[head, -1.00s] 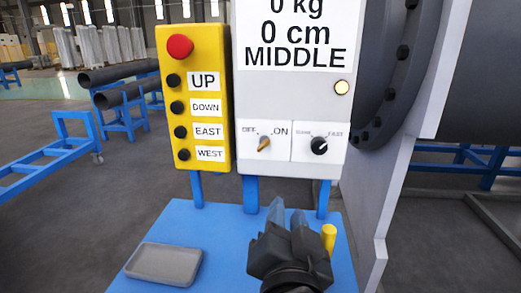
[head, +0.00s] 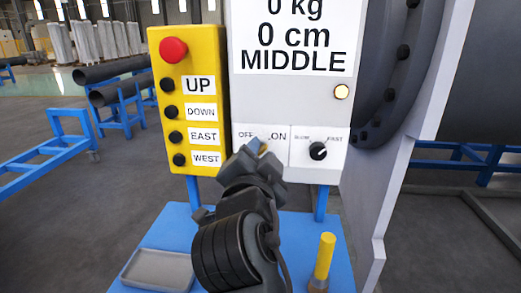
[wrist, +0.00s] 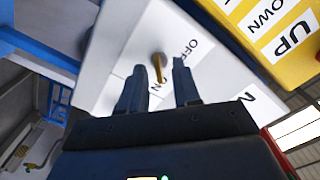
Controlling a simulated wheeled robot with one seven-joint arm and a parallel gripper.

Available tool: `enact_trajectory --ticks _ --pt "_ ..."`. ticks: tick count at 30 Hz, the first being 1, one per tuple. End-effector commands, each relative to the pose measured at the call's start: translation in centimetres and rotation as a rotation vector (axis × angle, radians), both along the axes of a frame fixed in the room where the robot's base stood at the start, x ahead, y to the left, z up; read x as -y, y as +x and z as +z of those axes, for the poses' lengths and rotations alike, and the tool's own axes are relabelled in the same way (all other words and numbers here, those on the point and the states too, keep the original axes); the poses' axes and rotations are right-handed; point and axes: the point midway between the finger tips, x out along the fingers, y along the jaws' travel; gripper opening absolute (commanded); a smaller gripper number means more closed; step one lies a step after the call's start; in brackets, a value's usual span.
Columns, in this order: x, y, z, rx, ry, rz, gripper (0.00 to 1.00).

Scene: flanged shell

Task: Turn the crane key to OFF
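The crane key (wrist: 159,70) is a small brass-coloured key on the white label plate between the words OFF and ON. In the head view my gripper hides most of it. My gripper (head: 257,147) is raised in front of the OFF/ON label (head: 276,133) on the grey control box (head: 300,100). In the wrist view my gripper (wrist: 158,80) is open, its two dark fingers apart, one on each side of the key. Neither finger visibly touches the key.
The speed knob (head: 318,151) is just right of the key. A yellow pendant with a red button (head: 173,50) stands to the left. A grey tray (head: 158,271) and a yellow-handled item (head: 324,258) are on the blue table (head: 180,226). A large flange (head: 390,80) stands right.

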Motion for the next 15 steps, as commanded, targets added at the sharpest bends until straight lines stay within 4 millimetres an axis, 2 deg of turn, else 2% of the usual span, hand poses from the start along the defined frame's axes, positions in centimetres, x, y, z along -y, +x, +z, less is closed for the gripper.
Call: enact_trajectory --ticks 10,15 --pt "0.08 0.56 -0.06 -0.001 0.000 -0.001 0.32" --pt "0.07 0.55 -0.05 -0.001 0.000 -0.001 0.17"
